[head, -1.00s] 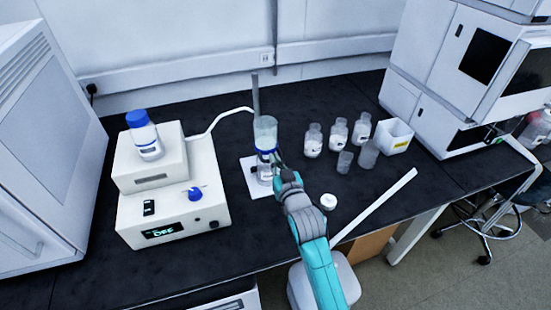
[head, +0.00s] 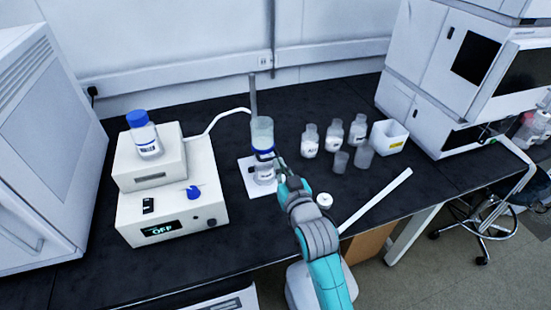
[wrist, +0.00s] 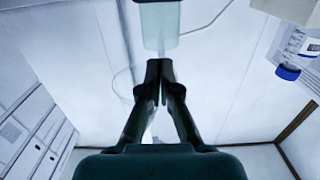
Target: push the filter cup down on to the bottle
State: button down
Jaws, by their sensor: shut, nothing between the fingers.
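The filter cup (head: 262,130) is a clear cup with a blue ring at its base. It stands upright over the clear bottle (head: 264,174), which is on a white base plate (head: 248,176). I cannot tell whether the cup is fully seated on the bottle. My gripper (head: 281,162) is at the right side of the cup and bottle, near the height of the blue ring. In the wrist view my gripper (wrist: 160,65) is shut and empty, its fingertips together just below the clear cup wall (wrist: 160,25). Contact cannot be told.
A white pump unit (head: 165,190) reading OFF, with a blue-capped bottle (head: 143,135) on top, stands left. Several small bottles (head: 335,138) and a white bin (head: 389,136) stand right. A grey rod (head: 253,95) rises behind the cup. A white cap (head: 324,200) lies front right.

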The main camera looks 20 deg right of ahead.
jog(key=shift+s+r, duration=0.15)
jog(key=shift+s, duration=1.75)
